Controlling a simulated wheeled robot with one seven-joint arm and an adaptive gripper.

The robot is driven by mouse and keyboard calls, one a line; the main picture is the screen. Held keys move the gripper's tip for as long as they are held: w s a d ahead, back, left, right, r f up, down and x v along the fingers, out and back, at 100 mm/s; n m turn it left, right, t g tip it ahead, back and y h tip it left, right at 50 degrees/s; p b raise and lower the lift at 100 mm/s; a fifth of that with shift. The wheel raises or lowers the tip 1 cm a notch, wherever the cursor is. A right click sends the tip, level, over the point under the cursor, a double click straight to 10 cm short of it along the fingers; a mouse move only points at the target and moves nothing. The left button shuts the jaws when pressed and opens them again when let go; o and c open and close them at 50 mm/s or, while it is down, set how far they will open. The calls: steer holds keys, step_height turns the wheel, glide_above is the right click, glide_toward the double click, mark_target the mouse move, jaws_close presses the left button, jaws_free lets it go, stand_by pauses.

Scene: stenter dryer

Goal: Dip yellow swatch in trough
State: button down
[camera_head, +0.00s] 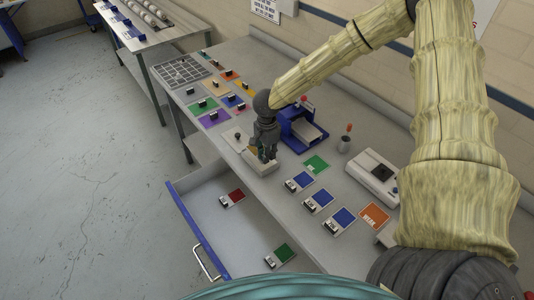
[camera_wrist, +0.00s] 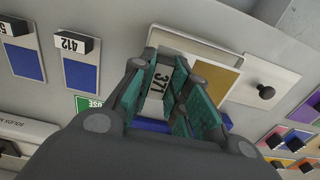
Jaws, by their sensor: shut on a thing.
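My gripper (camera_head: 266,153) is shut on the label end of a swatch card marked 371, and its fingers (camera_wrist: 172,92) are on either side of that label (camera_wrist: 160,78). A mustard-yellow swatch (camera_wrist: 213,72) lies beside the fingers in the wrist view; the fingers partly cover it. In the head view the pale piece (camera_head: 232,136) is at the bench's front edge, under my gripper. I cannot tell whether the swatch touches it, and the trough's inside is hidden.
A blue-framed device (camera_head: 300,128) stands just right of my gripper. Several blue swatch cards (camera_head: 319,200) lie farther right, and coloured cards (camera_head: 208,105) lie left. An open drawer (camera_head: 188,218) holds a red card (camera_head: 232,198) and a green card (camera_head: 283,252).

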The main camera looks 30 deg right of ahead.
steer(key=shift+r, duration=0.1)
stand_by(0.4)
steer(key=shift+r, duration=1.45)
